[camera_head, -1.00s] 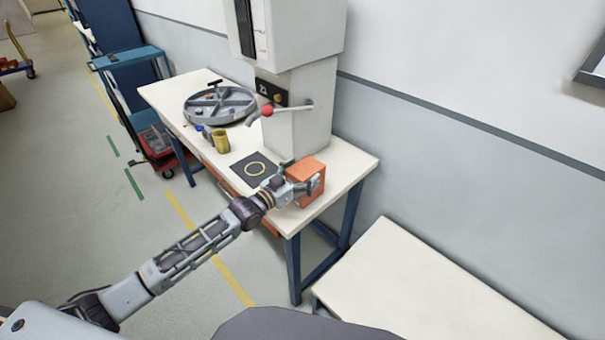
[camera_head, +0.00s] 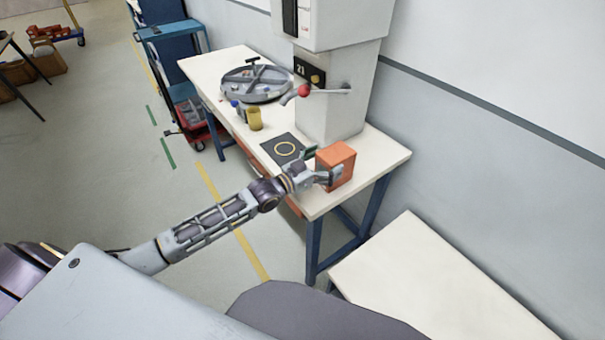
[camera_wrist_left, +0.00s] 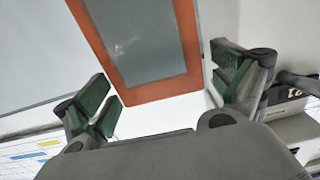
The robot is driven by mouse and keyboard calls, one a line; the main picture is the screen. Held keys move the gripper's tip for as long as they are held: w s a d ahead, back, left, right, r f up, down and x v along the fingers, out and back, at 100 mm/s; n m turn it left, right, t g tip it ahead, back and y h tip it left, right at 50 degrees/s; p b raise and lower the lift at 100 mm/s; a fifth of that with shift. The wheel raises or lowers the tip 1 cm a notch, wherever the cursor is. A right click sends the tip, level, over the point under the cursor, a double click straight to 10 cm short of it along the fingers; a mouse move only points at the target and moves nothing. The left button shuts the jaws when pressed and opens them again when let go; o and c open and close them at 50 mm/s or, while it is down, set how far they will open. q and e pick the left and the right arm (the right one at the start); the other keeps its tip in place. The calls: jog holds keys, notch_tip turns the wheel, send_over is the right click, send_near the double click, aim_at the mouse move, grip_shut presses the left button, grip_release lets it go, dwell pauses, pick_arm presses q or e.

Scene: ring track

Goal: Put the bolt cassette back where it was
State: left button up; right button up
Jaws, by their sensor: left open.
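The bolt cassette looks to be the orange box (camera_head: 338,160) standing on the near right end of the white workbench. In the left wrist view its orange frame with a grey panel (camera_wrist_left: 145,42) fills the upper middle. My left gripper (camera_head: 323,167) is at the box's near left side in the head view. Its green-padded fingers (camera_wrist_left: 168,88) are spread apart in the wrist view, with the box ahead and between them and gaps showing on both sides. The box stands on the bench, not held. My right gripper is not in view.
A grey machine column (camera_head: 343,95) with a red-knobbed lever stands behind. A yellow cup (camera_head: 254,119) and a round divided tray (camera_head: 257,84) sit farther along. An empty white table (camera_head: 430,290) is nearer right.

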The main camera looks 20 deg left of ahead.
pick_arm(q)
jog(key=shift+v, duration=4.55)
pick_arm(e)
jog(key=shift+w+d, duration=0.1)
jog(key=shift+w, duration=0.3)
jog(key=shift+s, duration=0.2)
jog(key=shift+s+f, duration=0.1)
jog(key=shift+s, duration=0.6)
